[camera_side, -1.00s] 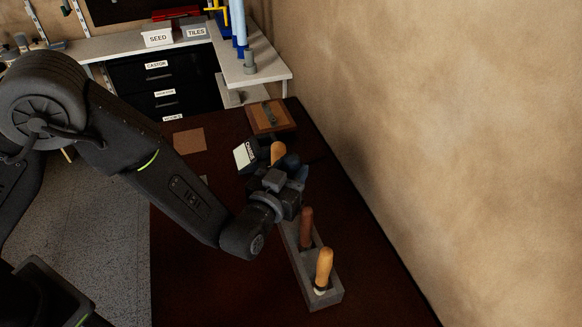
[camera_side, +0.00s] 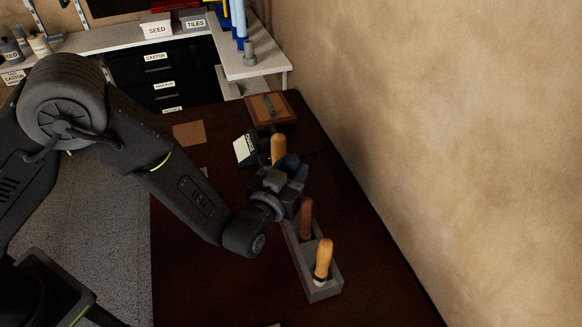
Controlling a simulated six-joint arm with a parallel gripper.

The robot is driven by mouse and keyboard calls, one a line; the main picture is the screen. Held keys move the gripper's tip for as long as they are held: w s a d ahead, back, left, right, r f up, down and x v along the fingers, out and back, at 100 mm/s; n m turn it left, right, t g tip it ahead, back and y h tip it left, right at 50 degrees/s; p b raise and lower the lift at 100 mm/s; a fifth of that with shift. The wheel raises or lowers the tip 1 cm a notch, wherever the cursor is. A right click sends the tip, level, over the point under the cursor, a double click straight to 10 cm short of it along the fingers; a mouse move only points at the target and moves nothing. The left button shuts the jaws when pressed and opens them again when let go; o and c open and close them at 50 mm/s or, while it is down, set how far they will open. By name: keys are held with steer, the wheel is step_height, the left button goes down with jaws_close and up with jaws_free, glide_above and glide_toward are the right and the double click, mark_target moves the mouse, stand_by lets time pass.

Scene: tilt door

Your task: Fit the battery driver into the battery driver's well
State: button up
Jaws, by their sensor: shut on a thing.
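My gripper (camera_side: 283,182) is above the back part of a long grey tool rack (camera_side: 318,286). It is shut on a dark blue thing (camera_side: 290,162), mostly hidden by the gripper, that I take to be the battery driver. A light wooden handle (camera_side: 278,147) stands upright just behind the gripper. A brown handle (camera_side: 306,215) and another light wooden handle (camera_side: 323,257) stand in the front part of the rack. The well is not visible; my gripper and wrist cover the back of the rack. I cannot tell whether the driver touches it.
A dark charger box with a pale label (camera_side: 246,149) stands left of the gripper. A brown wooden box (camera_side: 271,108) lies behind it. A plain wall (camera_side: 460,130) rises close on the right. The dark red tabletop (camera_side: 225,270) is clear at front left.

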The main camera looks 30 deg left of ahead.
steer(key=shift+f, duration=1)
steer(key=o, duration=1.2)
steer(key=s, duration=1.3)
steer(key=shift+s, duration=0.4)
